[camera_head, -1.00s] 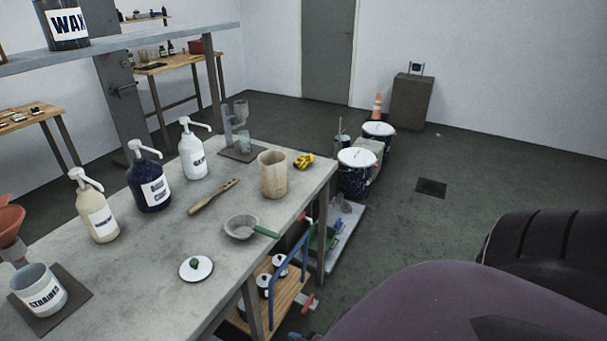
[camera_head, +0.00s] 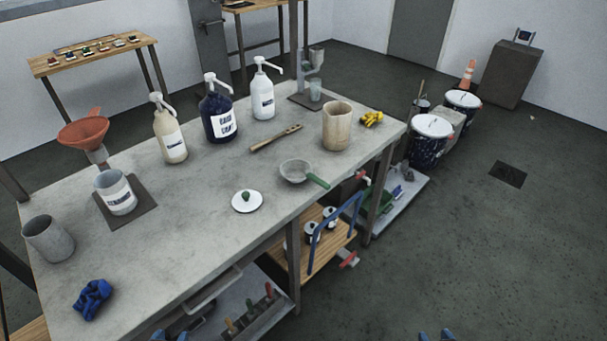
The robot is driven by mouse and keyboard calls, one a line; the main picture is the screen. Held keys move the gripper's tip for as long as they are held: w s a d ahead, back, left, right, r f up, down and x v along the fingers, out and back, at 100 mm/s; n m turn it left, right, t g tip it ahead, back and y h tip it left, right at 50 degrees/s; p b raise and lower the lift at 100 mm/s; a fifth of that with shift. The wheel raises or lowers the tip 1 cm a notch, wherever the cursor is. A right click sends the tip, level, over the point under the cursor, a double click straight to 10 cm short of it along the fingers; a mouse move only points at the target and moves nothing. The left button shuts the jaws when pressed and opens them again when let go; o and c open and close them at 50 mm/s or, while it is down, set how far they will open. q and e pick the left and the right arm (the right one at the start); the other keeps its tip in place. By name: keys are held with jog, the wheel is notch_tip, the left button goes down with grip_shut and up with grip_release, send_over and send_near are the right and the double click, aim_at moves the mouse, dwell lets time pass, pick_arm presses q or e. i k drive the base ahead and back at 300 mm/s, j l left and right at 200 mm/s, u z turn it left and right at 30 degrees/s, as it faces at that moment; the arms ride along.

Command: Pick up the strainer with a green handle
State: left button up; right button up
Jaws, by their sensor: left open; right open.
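The strainer (camera_head: 296,172) is a small grey bowl with a green handle (camera_head: 318,181). It lies on the grey workbench (camera_head: 215,190) near its front edge, with the handle pointing right toward that edge. My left gripper (camera_head: 172,336) shows only as two blue fingertips, apart, at the bottom edge of the view. My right gripper (camera_head: 436,336) shows likewise as two separated blue fingertips at the bottom, right of the bench. Both are well short of the strainer, and the rest of each is cut off by the frame.
A white lid (camera_head: 247,203) with a green knob lies left of the strainer. A blue cart handle (camera_head: 337,225) rises below the bench front. The bench's front middle is clear.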

aim_at(295, 171)
jog(key=i+l+u, duration=0.15)
jog(key=u, duration=0.15)
jog(key=i+l+u, duration=0.1)
jog(key=l+u, duration=0.15)
jog(key=l, duration=0.15)
jog(key=l+u, duration=0.3)
jog(key=i, duration=0.05)
